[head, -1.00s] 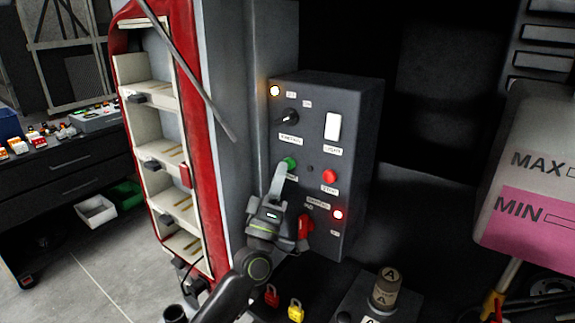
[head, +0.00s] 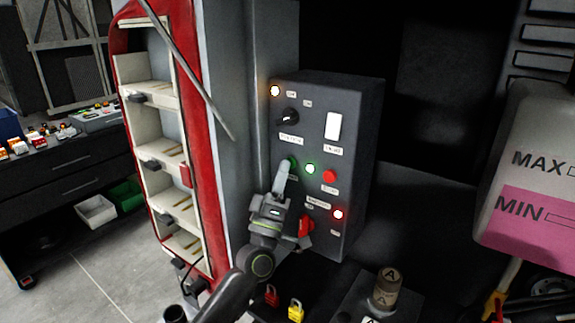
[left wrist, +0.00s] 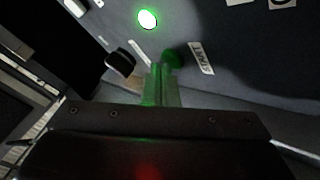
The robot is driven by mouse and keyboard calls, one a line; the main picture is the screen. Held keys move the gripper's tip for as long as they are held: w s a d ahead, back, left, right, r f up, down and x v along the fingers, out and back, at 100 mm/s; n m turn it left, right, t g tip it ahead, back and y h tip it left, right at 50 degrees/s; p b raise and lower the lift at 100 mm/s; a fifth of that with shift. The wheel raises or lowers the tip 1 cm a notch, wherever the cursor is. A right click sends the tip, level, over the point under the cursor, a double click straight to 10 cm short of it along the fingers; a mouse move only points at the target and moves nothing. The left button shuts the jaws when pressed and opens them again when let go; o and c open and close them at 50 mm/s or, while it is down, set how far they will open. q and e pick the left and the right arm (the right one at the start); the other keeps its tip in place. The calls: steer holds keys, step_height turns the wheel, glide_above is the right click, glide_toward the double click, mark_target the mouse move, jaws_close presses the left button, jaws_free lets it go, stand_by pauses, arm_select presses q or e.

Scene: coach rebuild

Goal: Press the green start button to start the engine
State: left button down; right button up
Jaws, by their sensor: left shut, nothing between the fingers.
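The dark control box (head: 355,150) stands upright on the wall side. Its green start button (head: 293,163) is partly hidden by the fingertips of my left gripper (head: 281,172). In the left wrist view the green button (left wrist: 173,57) shows just beyond the shut fingers (left wrist: 162,80), beside a START label (left wrist: 201,57). I cannot tell whether the fingertips touch it. A small lamp (head: 310,169) between the green button and the red stop button (head: 330,176) glows green. The left gripper is shut and empty. My right gripper is not in view.
The box also carries a dark knob (head: 288,117), a white switch (head: 333,126), a red-handled switch (head: 305,226) and a lit red lamp (head: 338,214). A red-framed shelf unit (head: 170,150) stands left. A pink-filled tank (head: 530,215) is at right.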

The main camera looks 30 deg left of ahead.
arm_select(q)
steer(key=shift+s, duration=0.15)
steer(key=shift+s+p, duration=0.35)
steer(key=shift+s, duration=0.4)
steer(key=shift+s+a+p, duration=0.15)
steer(key=shift+s+p, duration=0.25)
steer(key=shift+s, duration=0.85)
steer(key=shift+s+a+p, duration=0.1)
steer(key=shift+s+p, duration=0.3)
steer(key=shift+s, duration=0.85)
